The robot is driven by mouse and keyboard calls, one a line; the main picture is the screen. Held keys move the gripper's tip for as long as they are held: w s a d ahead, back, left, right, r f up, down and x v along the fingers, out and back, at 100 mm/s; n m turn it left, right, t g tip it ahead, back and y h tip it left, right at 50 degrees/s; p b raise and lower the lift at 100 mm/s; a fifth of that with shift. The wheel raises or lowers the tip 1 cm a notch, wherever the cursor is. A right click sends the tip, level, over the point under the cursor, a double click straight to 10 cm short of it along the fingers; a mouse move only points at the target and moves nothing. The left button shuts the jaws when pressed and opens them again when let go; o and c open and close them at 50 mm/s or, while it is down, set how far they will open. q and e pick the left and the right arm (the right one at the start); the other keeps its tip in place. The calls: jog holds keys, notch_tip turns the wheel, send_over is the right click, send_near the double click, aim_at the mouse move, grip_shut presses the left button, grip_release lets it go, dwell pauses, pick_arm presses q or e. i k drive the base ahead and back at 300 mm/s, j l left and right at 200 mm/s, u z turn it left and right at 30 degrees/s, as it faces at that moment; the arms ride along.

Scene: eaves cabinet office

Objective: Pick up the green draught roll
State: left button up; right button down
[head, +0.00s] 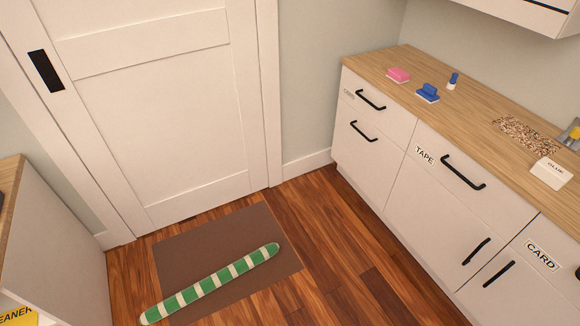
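The green draught roll (208,286) is a long tube with green and cream stripes. In the head view it lies at a slant on the floor, from lower left up to the right. Most of it rests on a brown mat (190,240) before the door; its lower left end reaches near the mat's edge. Neither of my grippers shows in the head view, so nothing is seen touching the roll.
A closed white door (160,110) stands behind the mat. Wood floor (330,250) between is clear.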

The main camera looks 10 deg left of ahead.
aim_at(173, 303)
jog(key=u, duration=1.2)
